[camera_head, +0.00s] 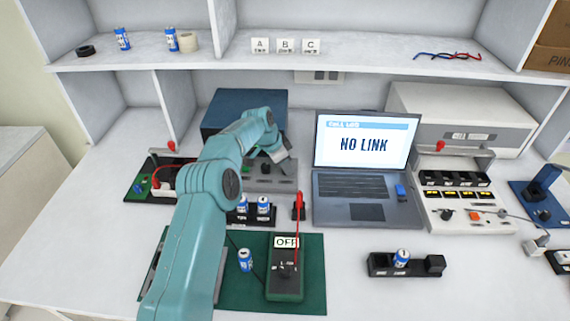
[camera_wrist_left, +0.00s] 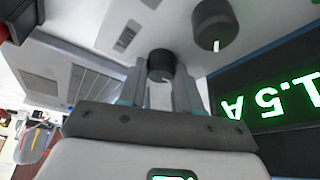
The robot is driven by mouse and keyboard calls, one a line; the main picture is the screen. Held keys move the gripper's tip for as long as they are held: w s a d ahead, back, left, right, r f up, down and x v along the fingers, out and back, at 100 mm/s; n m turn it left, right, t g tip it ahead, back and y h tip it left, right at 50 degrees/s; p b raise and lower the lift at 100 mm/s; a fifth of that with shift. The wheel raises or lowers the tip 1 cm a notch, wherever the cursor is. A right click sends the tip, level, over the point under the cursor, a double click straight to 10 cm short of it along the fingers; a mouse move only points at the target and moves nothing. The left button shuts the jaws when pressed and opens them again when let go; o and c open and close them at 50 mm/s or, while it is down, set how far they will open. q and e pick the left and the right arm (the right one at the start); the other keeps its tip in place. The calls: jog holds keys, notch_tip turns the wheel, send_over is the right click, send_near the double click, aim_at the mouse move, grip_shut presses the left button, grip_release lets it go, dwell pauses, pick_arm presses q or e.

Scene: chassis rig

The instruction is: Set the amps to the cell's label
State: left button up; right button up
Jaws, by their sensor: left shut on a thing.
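My left arm reaches to a blue-topped box (camera_head: 262,100) at the back, where its gripper (camera_head: 274,152) is at the grey front and partly hidden by the arm. In the left wrist view my left gripper (camera_wrist_left: 163,85) is shut on a black knob (camera_wrist_left: 160,63). A second black knob (camera_wrist_left: 214,24) with a white mark is beside it, apart from the fingers. A green display (camera_wrist_left: 272,105) reads 1.5 A, turned over in this view.
A laptop (camera_head: 366,150) shows "CELL LOG" and "NO LINK". A dark meter (camera_head: 285,268) on the green mat (camera_head: 232,292) reads OFF. A white charger-like unit (camera_head: 468,215) stands at right. Cards A, B, C (camera_head: 286,46) stand on the shelf.

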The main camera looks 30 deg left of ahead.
pick_arm(q)
jog(key=o, duration=1)
jog(key=shift+o, duration=0.2)
jog(key=v, duration=1.6)
jog(key=shift+s, duration=0.15)
jog(key=shift+r, duration=0.15)
jog(key=shift+s, duration=0.1)
